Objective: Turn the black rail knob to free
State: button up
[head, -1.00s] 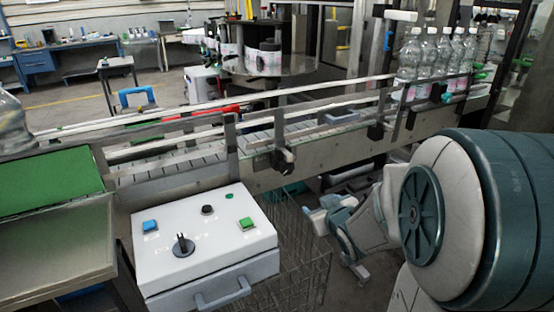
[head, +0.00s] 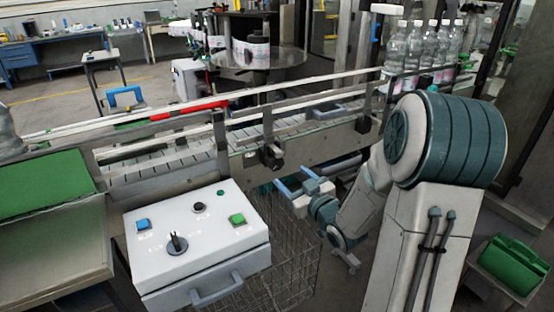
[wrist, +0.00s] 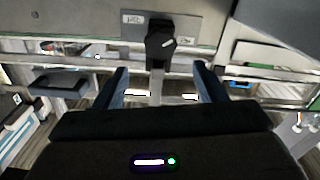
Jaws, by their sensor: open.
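The black rail knob (head: 270,157) sits on the near side of the conveyor, below the guide rail. In the wrist view the knob (wrist: 160,42) is dark with a white pointer mark, beside a small label plate too small to read surely. My gripper (head: 293,179) is below and slightly right of the knob in the head view, blue fingers pointing up and left. In the wrist view the gripper (wrist: 160,72) is open and empty, its fingers on either side of the knob's line. The knob appears beyond the fingertips, apart from them.
A similar black knob (head: 363,124) is farther right on the conveyor. A white control box (head: 195,245) with buttons and a black selector stands in front, beside a wire basket (head: 290,240). Clear bottles (head: 415,48) stand on the conveyor at right.

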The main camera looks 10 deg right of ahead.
aim_at(278, 164)
jog(key=p+x, duration=0.2)
jog(key=x, duration=0.7)
jog(key=shift+f, duration=0.15)
jog(key=c, duration=1)
